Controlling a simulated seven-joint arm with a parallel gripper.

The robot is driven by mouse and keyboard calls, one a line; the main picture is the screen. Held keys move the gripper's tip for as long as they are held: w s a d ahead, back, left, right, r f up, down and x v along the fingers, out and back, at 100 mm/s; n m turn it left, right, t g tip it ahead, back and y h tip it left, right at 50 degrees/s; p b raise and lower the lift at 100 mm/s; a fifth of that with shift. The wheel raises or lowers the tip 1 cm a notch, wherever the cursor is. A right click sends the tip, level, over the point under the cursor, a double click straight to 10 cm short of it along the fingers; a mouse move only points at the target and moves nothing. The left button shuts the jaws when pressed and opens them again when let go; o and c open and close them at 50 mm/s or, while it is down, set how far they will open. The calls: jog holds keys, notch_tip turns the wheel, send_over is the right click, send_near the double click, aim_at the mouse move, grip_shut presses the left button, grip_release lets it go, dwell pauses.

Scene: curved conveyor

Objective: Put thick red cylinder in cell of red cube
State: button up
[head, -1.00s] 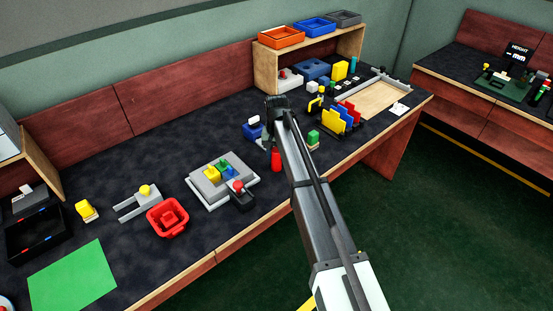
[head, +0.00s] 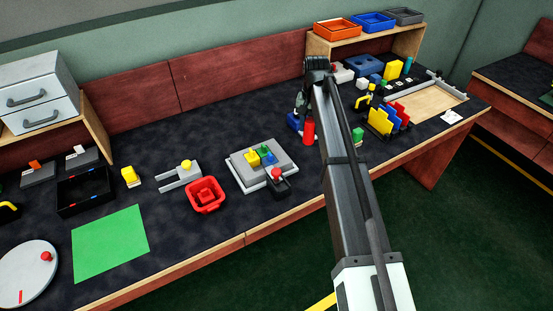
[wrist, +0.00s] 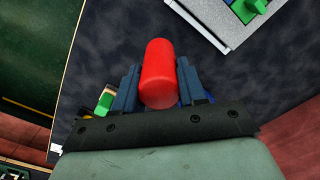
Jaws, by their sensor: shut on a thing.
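My gripper (wrist: 158,78) is shut on the thick red cylinder (wrist: 158,70), with one blue-grey finger on each side of it. In the head view the red cylinder (head: 309,133) hangs below my gripper, right of a grey board (head: 240,172). The board carries yellow (head: 252,159), green (head: 264,149) and blue (head: 272,158) blocks. Its corner also shows at the top right of the wrist view (wrist: 215,30). I cannot make out a plain red cube on the board or elsewhere. A black piece with a round red top (head: 277,173) is at the board's front edge.
A red basket (head: 205,208) and a grey fork-shaped piece (head: 180,178) are left of the board. A black tray (head: 68,208), green mat (head: 110,243) and white turntable (head: 22,278) are farther left. A blue object (head: 295,122) and coloured upright plates (head: 380,121) stand near my gripper.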

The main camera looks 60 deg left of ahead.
jog(key=s+a+r+n, duration=0.1)
jog(key=s+a+n, duration=0.15)
jog(key=s, duration=0.65)
jog(key=s+a+n, duration=0.2)
jog(key=s+n, duration=0.1)
jog(key=s, duration=0.6)
jog(key=shift+d+f+n, duration=0.15)
jog(key=shift+f+n, duration=1.5)
jog(key=shift+n, duration=0.4)
jog(key=shift+d+f+n, duration=0.2)
jog(key=shift+f+n, duration=1.5)
jog(key=shift+n, duration=0.35)
jog(key=shift+d+f+n, duration=0.15)
jog(key=shift+f+n, duration=1.5)
jog(key=shift+n, duration=0.4)
jog(key=shift+f, duration=0.2)
jog(key=o, duration=1.1)
notch_tip(320, 180, up, 12)
jog(key=shift+r, duration=0.2)
